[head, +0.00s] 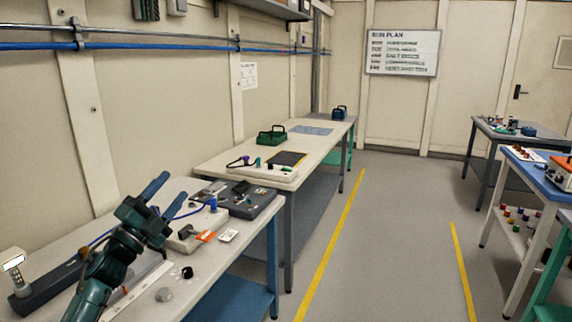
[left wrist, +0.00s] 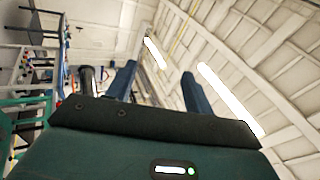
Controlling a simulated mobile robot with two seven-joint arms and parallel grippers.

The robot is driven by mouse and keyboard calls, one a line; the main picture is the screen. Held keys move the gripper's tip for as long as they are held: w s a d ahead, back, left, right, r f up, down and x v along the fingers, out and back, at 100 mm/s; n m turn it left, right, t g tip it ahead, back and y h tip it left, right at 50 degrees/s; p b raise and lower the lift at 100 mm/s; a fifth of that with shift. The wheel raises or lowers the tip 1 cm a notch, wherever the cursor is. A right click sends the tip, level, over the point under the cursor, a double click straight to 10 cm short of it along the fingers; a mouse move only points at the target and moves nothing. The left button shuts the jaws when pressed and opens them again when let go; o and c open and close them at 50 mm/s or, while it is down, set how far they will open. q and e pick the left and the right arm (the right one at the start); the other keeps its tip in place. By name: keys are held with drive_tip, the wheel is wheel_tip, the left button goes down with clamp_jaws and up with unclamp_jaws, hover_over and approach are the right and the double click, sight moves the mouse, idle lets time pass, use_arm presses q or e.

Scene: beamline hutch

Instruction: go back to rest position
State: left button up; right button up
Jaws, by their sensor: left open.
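My left gripper (head: 168,195) comes in from the lower left of the head view. Its two blue fingers are spread apart with nothing between them. It is raised over the near workbench (head: 262,215) on the left, apart from the things on it. In the left wrist view the same gripper (left wrist: 160,85) shows its open fingers against the ceiling and its light strips. My right gripper is in neither view.
Benches (head: 549,183) stand at the right. The floor (head: 400,230) between is clear.

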use_arm(q)
drive_tip(key=w+a+f+n+g+y, duration=0.4)
drive_tip(key=a+f+n+y, duration=0.85)
drive_tip(key=n, duration=0.85)
drive_tip(key=s+d+f+m+g, duration=0.1)
drive_tip(key=s+d+f+m, duration=0.1)
drive_tip(key=s+d+f, duration=0.8)
drive_tip(key=s+d+f+g+h, duration=0.1)
drive_tip(key=s+d+f, duration=0.3)
drive_tip(key=s, duration=0.5)
drive_tip(key=s+d+f+g+h, duration=0.1)
drive_tip(key=s+d+f, duration=0.4)
drive_tip(key=s, duration=0.5)
drive_tip(key=s+d+f+n+g+h, duration=0.1)
drive_tip(key=s+d+f+g+h, duration=0.1)
drive_tip(key=s, duration=0.8)
wheel_tip(320, 180, down, 3)
drive_tip(key=shift+d+f+g, duration=0.1)
drive_tip(key=shift+d+g, duration=0.4)
drive_tip(key=shift+d, duration=0.7)
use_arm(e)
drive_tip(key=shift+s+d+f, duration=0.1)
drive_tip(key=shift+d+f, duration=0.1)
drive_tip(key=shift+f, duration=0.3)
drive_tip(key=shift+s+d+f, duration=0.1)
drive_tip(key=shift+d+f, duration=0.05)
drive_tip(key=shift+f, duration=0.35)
